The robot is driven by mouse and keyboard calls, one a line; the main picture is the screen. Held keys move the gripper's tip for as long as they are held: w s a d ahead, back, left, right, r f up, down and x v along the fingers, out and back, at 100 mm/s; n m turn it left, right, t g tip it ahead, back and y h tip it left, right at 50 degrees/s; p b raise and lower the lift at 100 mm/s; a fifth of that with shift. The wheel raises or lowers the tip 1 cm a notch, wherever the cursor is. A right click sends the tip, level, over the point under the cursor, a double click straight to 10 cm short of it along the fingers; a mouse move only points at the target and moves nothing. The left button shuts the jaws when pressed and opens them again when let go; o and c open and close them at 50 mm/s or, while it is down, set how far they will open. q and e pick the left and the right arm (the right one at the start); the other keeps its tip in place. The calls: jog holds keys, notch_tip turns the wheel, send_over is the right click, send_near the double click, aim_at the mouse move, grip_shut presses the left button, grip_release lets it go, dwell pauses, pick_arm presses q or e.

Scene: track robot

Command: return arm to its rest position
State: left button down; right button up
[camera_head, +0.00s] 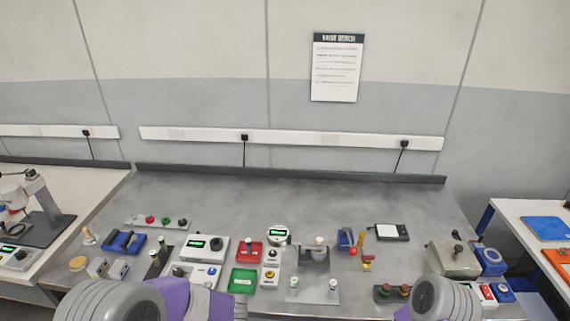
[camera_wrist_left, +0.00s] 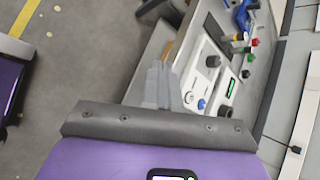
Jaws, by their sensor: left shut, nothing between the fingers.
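My left gripper (camera_wrist_left: 160,78) shows in the left wrist view with its grey fingers together and nothing between them. The fingers are over the near edge of the bench, beside a white box with knobs (camera_wrist_left: 205,70). In the head view my left arm (camera_head: 170,300) enters at the bottom left, in grey and purple, and its fingertips cannot be made out. My right arm (camera_head: 440,300) shows at the bottom right in grey and purple. Its gripper is outside the picture.
The grey bench (camera_head: 330,200) carries several devices along its front, among them a red tray (camera_head: 250,250), a green tray (camera_head: 243,281) and a grey box (camera_head: 453,259) at the right. The back of the bench is clear. A side table (camera_head: 530,215) stands at the right.

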pick_arm(q)
jog(key=s+d+f+n+g+h, duration=0.1)
jog(key=s+d+f+n+h, duration=0.5)
jog(key=f, duration=0.5)
jog(key=s+d+f+n+g+h, duration=0.1)
jog(key=s+d+f+n+h, duration=0.5)
jog(key=s+d+f+n, duration=0.2)
notch_tip(320, 180, down, 3)
jog(key=shift+s+d+n+g+h, duration=0.15)
jog(key=shift+d+n+g+h, duration=0.25)
jog(key=shift+n, duration=0.7)
